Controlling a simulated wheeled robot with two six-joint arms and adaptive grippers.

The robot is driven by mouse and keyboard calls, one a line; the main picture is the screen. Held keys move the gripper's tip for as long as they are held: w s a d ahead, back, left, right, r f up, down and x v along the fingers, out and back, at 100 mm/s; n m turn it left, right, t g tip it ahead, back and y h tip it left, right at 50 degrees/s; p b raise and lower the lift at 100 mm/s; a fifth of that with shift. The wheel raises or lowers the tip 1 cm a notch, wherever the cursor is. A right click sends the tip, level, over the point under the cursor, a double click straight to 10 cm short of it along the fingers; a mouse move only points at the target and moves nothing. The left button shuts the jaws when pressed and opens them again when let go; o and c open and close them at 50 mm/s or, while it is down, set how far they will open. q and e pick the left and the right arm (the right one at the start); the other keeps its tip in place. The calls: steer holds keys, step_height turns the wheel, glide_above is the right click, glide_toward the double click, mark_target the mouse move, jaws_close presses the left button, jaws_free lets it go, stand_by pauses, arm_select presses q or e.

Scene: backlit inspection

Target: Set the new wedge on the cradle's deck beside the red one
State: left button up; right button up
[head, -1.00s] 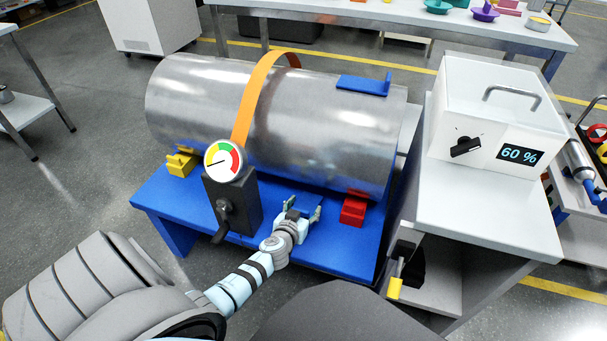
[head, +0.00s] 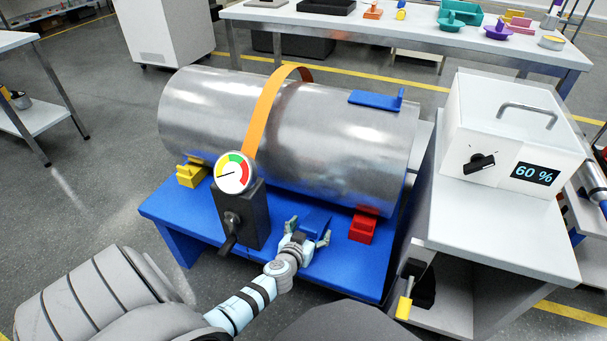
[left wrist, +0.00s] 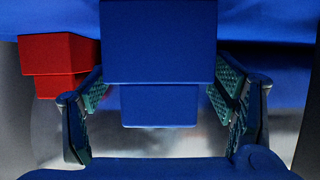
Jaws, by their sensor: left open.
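The blue wedge (head: 317,222) appears to stand on the blue cradle's deck (head: 345,265), left of the red wedge (head: 362,228) and close under the steel drum (head: 300,130). My left gripper (head: 309,233) is open around the blue wedge, with one finger on each side. In the left wrist view the stepped blue wedge (left wrist: 160,45) lies between the spread fingers of the gripper (left wrist: 165,100), with gaps beside its narrower part. The red wedge (left wrist: 58,62) is left of the fingers there, apart from the blue one. My right gripper is out of view.
A black post with a dial gauge (head: 234,173) and crank stands left of my gripper. A yellow wedge (head: 191,174) is at the deck's far left. An orange strap (head: 265,105) crosses the drum. A white box reading 60 % (head: 510,135) sits on the right cabinet.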

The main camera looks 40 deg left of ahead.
arm_select(q)
steer(key=p+v, duration=0.2)
steer(key=v, duration=0.8)
steer(key=shift+s+d, duration=0.1)
steer(key=shift+s, duration=0.1)
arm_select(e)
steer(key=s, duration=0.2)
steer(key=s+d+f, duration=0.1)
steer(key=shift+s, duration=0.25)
